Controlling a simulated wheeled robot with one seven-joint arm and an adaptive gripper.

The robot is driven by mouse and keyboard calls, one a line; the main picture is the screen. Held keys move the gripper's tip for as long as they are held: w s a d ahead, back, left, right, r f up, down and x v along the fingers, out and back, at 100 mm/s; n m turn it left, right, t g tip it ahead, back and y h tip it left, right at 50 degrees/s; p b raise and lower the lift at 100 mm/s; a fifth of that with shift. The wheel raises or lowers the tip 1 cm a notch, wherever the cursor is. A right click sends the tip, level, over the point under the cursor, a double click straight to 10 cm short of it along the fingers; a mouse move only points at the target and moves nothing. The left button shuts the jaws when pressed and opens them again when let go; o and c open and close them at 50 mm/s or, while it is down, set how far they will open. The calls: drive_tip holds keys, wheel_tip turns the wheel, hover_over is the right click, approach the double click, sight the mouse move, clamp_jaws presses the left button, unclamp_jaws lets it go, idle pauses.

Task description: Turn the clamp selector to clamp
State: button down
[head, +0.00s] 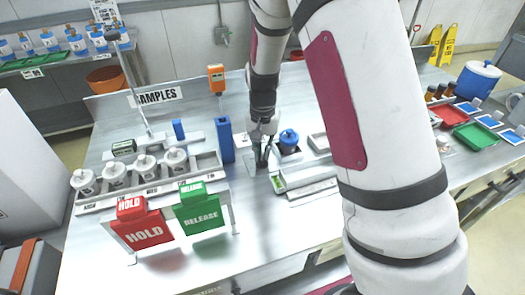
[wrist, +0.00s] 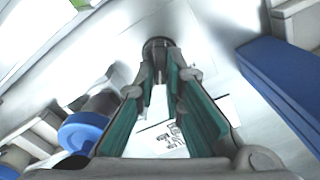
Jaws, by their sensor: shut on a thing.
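My gripper (head: 262,162) points down at the grey bench, between a blue upright post and a blue-lidded jar. In the wrist view its teal-padded fingers (wrist: 161,82) close around a dark grey round knob (wrist: 158,46), which looks like the clamp selector. The knob's markings cannot be read, so its setting is unclear. In the head view the selector is hidden by the gripper. A white printed card (wrist: 170,137) lies below the fingers in the wrist view; its text is too small to read.
The blue post (head: 225,140) stands close left of my gripper and the blue-lidded jar (head: 289,138) close right. A red HOLD sign (head: 143,232) and a green RELEASE sign (head: 201,216) stand at the front left, before several white jars. The front middle bench is clear.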

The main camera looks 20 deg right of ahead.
sight(263, 155)
drive_tip(key=c, duration=1.7)
unclamp_jaws()
wheel_tip(263, 155, up, 12)
drive_tip(key=s+r+n+t, duration=0.2)
drive_tip(key=s+r+n, duration=0.1)
drive_tip(key=s+r, duration=0.85)
drive_tip(key=s+n+t, duration=0.1)
drive_tip(key=s, duration=0.4)
drive_tip(key=s+r+n+t, duration=0.1)
drive_tip(key=s, duration=0.4)
drive_tip(key=s+n+t, duration=0.1)
drive_tip(key=s, duration=0.4)
drive_tip(key=shift+s+r, duration=0.15)
drive_tip(key=shift+r, duration=0.15)
